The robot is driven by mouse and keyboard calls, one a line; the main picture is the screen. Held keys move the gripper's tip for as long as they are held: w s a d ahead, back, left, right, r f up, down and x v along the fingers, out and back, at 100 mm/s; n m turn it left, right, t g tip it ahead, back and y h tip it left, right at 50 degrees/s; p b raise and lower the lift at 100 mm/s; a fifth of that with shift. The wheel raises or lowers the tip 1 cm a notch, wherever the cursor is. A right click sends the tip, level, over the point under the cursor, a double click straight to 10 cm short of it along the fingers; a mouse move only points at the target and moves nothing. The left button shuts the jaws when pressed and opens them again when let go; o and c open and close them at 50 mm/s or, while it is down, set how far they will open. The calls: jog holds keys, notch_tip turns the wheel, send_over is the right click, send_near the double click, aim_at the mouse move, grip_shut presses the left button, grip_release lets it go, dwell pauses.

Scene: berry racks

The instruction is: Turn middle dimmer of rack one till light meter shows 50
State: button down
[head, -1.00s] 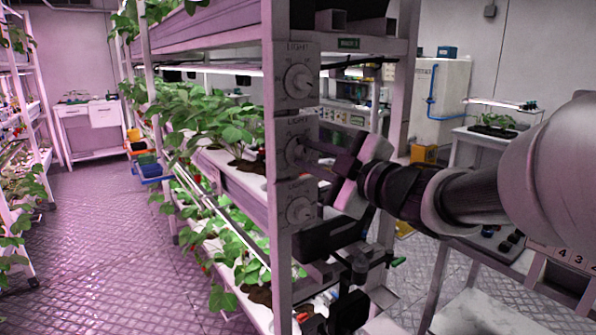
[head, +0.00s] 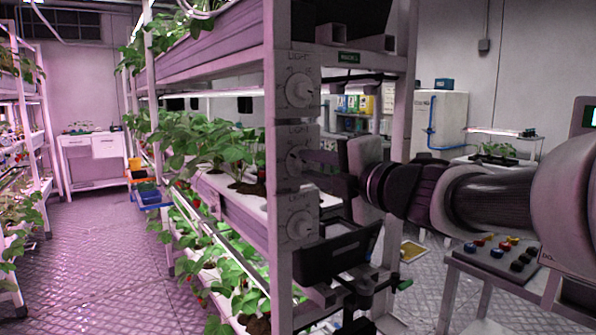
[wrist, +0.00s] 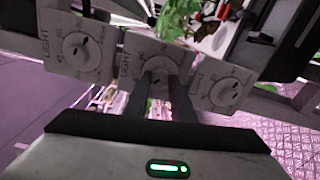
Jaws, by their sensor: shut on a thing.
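The middle dimmer (head: 297,160) is a pale box marked LIGHT with a round knob, on the end post of the near rack (head: 283,90). My gripper (head: 306,162) reaches it from the right, fingers shut on the knob. In the wrist view the middle dimmer (wrist: 130,62) sits between two similar dimmers, and my dark fingers (wrist: 165,85) close around its knob, hiding most of the dial. A device with a small green screen (head: 590,117) is cut off at the right edge; I cannot read it or tell whether it is the light meter.
The upper dimmer (head: 298,88) and lower dimmer (head: 299,225) are close above and below my gripper. A dark tray-like box (head: 335,255) juts out under them. The aisle floor (head: 110,240) at the left is clear.

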dwell(0.4)
jog(key=c, duration=1.5)
grip_release()
jog(key=p+v, duration=0.3)
jog(key=v, duration=1.4)
jog(key=shift+s+r+p, duration=0.1)
jog(key=shift+s+p, duration=0.1)
jog(key=shift+p, duration=0.1)
